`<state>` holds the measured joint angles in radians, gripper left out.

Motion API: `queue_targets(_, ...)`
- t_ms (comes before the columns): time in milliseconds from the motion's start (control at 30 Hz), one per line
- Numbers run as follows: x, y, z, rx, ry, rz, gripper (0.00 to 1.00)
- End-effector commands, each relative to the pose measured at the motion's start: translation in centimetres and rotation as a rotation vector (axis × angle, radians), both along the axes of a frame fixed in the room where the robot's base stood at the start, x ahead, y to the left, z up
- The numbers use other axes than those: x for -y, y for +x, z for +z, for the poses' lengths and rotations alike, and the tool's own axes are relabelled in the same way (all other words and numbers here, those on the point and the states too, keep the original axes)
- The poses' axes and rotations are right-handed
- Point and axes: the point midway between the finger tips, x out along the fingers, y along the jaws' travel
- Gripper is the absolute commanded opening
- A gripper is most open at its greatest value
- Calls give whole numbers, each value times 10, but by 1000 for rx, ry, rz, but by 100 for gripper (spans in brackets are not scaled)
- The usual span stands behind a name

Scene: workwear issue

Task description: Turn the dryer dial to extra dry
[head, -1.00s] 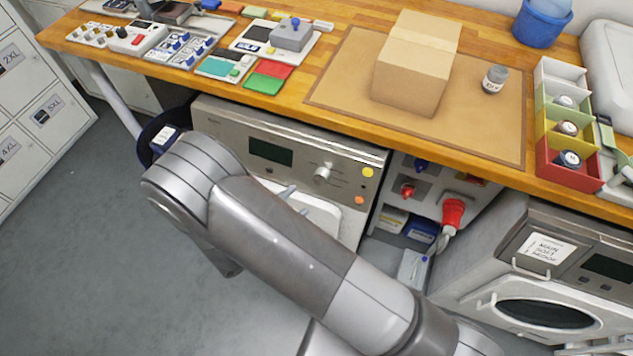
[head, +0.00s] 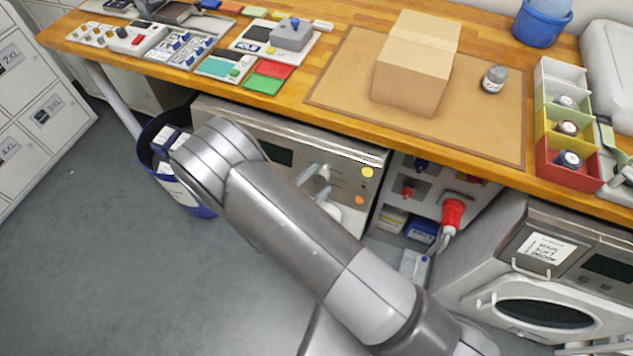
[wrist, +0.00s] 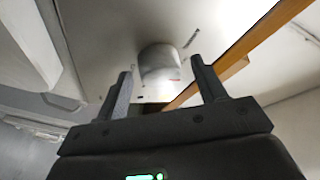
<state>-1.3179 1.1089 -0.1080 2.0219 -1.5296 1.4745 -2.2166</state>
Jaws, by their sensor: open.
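The dryer (head: 345,160) is the silver machine under the bench, with a dark display (head: 278,153) on its control panel. Its round metallic dial (head: 324,173) is right of the display, partly behind my fingers in the head view. In the wrist view the dial (wrist: 160,68) is a grey cylinder between the fingertips. My gripper (wrist: 160,72) is open, one finger on each side of the dial, and I cannot tell whether either touches it. In the head view the gripper (head: 312,184) is mostly hidden by my arm. The dial's marks are too small to read.
The wooden bench (head: 260,100) overhangs the dryer, with a cardboard box (head: 410,75) on top. A yellow button (head: 367,172) and an orange button (head: 359,200) are right of the dial. A blue bin (head: 200,208) stands to the left. A red plug (head: 453,213) is farther right.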

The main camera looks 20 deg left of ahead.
Motion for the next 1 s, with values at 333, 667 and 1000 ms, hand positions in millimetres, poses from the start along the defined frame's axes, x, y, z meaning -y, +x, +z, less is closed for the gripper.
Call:
queue_targets(333,0,0,0,0,0,0,56)
queue_targets(667,0,0,0,1,0,1,29)
queue_targets(1000,0,0,0,1,17,-5,19)
